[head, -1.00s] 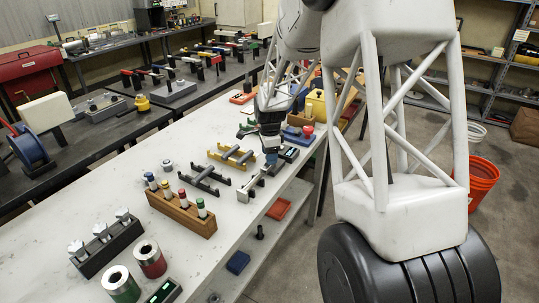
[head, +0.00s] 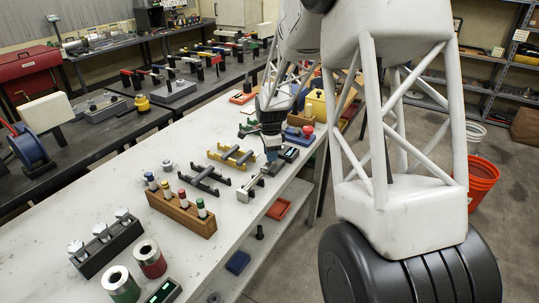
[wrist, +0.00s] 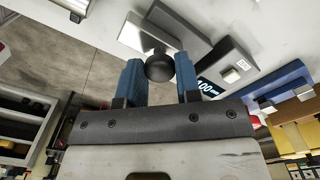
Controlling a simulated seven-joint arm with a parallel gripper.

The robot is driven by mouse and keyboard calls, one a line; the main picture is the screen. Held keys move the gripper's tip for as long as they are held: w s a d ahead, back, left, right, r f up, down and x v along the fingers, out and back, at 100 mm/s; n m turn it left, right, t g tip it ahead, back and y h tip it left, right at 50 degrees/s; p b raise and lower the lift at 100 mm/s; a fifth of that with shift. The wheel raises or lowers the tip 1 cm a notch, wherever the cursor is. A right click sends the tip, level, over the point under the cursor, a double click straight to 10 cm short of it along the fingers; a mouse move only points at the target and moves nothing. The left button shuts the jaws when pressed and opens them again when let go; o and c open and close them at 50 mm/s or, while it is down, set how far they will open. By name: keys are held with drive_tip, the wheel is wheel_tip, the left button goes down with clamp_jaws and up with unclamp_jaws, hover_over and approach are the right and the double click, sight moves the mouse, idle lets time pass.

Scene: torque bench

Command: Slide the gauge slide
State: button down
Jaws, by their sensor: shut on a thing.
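The gauge slide (wrist: 185,28) shows in the wrist view as a grey rail with a round black knob (wrist: 159,67). My gripper (wrist: 160,75) has its two blue fingers on either side of the knob, shut on it. In the head view my gripper (head: 272,155) is low over the bench's right side, at the far end of the slide's pale metal part (head: 250,188). The fingers and arm hide the knob there. A lit display reading about 100 (wrist: 208,88) is beside the slide in the wrist view.
Dark and yellow racks (head: 204,180) lie left of the slide on the white bench (head: 90,215). A wooden block with coloured-top pegs (head: 181,211) stands nearer. The bench's right edge is close to the slide. A red knob (head: 307,131) stands beyond my gripper.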

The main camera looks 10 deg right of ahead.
drive_tip(key=shift+w+d, duration=0.3)
drive_tip(key=c, duration=0.8)
unclamp_jaws()
drive_tip(key=shift+r, duration=0.15)
drive_tip(key=shift+r, duration=3.8)
